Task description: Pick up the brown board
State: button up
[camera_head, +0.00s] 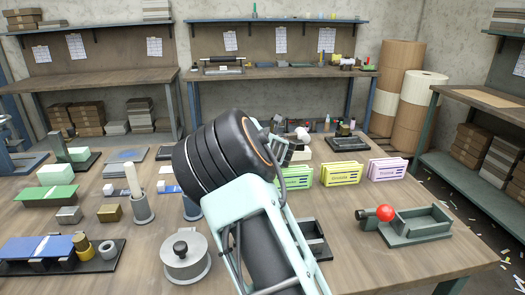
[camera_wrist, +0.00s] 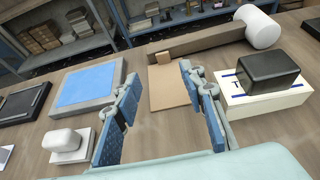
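The brown board (camera_wrist: 172,90) is a thin, flat, light-brown piece lying on the wooden table in the wrist view. In the head view my gripper (camera_head: 282,148) is partly hidden behind my arm, and I cannot make out the board there.
A white-headed mallet (camera_wrist: 258,27) lies beyond the board. A black block on a white base (camera_wrist: 265,95) is to the right, a blue-topped plate (camera_wrist: 88,84) to the left. A white block (camera_wrist: 66,139) sits at near left. Coloured holders (camera_head: 341,174) stand right of my arm.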

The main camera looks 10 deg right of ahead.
jog(key=shift+d+p+x, duration=0.15)
jog(key=shift+p+x, duration=0.15)
jog(key=shift+x, duration=2)
jog(key=shift+d+p+x, duration=0.1)
jog(key=shift+p+x, duration=0.15)
jog(key=shift+x, duration=2)
jog(key=c, duration=1)
